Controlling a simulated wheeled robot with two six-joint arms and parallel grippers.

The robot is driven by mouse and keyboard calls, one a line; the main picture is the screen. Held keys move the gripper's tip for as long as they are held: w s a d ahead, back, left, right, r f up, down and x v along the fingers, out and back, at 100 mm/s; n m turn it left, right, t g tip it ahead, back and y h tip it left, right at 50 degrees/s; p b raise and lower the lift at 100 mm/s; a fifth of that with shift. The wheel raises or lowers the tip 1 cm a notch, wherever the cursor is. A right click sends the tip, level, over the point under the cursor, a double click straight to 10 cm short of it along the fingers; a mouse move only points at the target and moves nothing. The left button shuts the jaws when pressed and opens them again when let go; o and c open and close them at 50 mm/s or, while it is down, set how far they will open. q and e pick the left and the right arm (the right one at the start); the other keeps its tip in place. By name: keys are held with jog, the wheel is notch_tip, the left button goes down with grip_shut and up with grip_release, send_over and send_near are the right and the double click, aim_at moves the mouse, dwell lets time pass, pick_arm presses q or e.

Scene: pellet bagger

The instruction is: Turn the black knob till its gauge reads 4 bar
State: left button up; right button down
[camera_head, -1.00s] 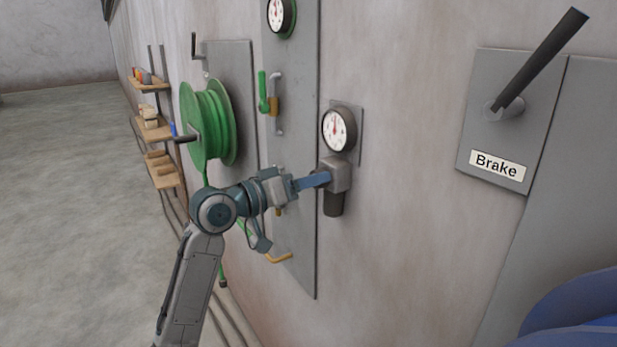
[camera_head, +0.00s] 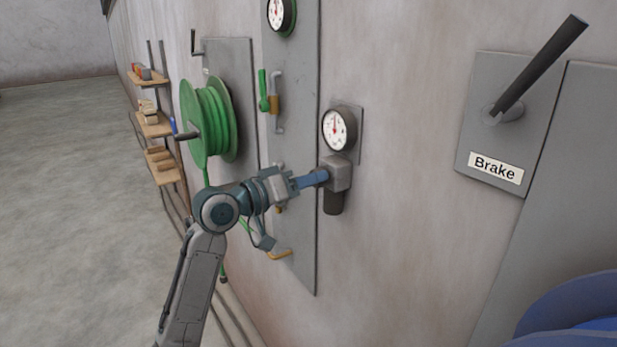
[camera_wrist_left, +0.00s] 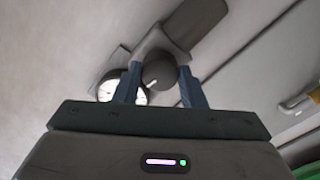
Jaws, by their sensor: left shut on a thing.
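The black knob (camera_wrist_left: 159,74) shows in the left wrist view, round and dark with a small white mark at its lower right. My left gripper (camera_head: 322,177) is shut on it, one blue finger on each side in the wrist view (camera_wrist_left: 162,82). In the head view the fingers meet the front of the grey regulator body (camera_head: 339,172), and the knob is hidden. The gauge (camera_head: 338,129) above has a white face and a red needle pointing roughly upward. Its numbers are too small to read. The gauge is partly behind a finger in the wrist view (camera_wrist_left: 108,88). My right gripper is not in view.
A dark cup (camera_head: 333,203) hangs under the regulator. A brake lever (camera_head: 541,66) juts out at right. Bare wall lies between.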

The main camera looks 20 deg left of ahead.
pick_arm(q)
jog(key=shift+n+p, duration=2.4)
jog(key=shift+n, duration=0.1)
jog(key=o, duration=1)
jog(key=b+v, duration=0.5)
jog(key=v, duration=0.5)
jog(key=shift+s+a, duration=0.3)
